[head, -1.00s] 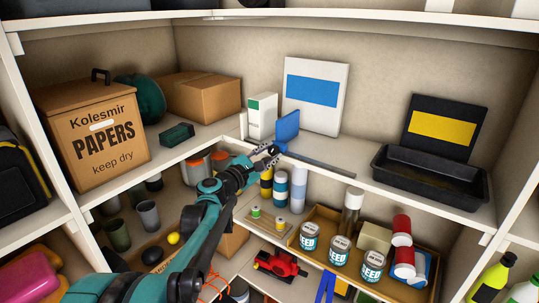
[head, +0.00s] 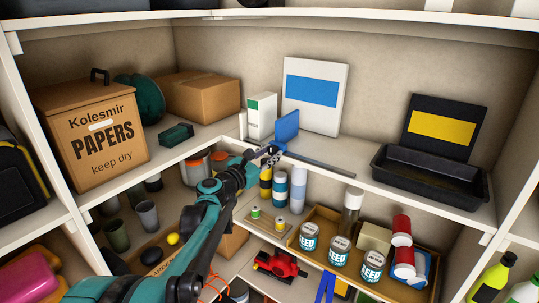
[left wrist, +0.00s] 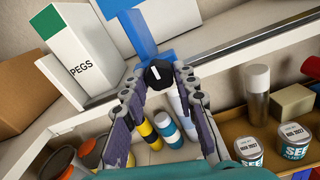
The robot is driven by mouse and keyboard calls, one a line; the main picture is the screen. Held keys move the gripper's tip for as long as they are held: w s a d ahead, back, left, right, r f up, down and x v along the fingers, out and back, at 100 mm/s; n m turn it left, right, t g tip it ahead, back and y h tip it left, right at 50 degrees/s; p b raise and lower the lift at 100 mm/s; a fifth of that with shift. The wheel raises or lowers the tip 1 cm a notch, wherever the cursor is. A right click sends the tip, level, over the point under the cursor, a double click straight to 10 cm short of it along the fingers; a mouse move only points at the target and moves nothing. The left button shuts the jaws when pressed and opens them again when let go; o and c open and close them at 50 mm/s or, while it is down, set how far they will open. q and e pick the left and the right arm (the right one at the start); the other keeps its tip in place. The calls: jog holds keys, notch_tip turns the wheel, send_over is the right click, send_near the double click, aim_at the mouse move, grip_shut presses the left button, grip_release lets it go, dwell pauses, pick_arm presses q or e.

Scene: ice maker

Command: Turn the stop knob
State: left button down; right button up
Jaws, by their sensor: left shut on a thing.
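The stop knob (left wrist: 157,73) is black with a white mark. In the left wrist view it sits at the front of a blue block on the shelf edge, between my fingertips. My left gripper (head: 268,151) is shut on the knob, one finger on each side; its fingers (left wrist: 156,78) also show in the left wrist view. In the head view the knob is small and mostly hidden by the fingers. The blue upright plate (head: 287,128) stands behind it, and a long grey bar (head: 322,163) runs to the right along the shelf. My right gripper is not in view.
A white-green PEGS box (left wrist: 82,53) stands left of the blue plate. A white panel (head: 316,115) stands behind. A black tray (head: 427,190) lies to the right. Below, several bottles and the SEED cans (head: 309,238) stand on a lower shelf.

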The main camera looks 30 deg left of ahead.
pick_arm(q)
jog(key=c, duration=1.2)
grip_release()
jog(key=s, duration=0.8)
jog(key=s+a, duration=0.1)
jog(key=s, duration=0.3)
jog(key=shift+w, duration=0.1)
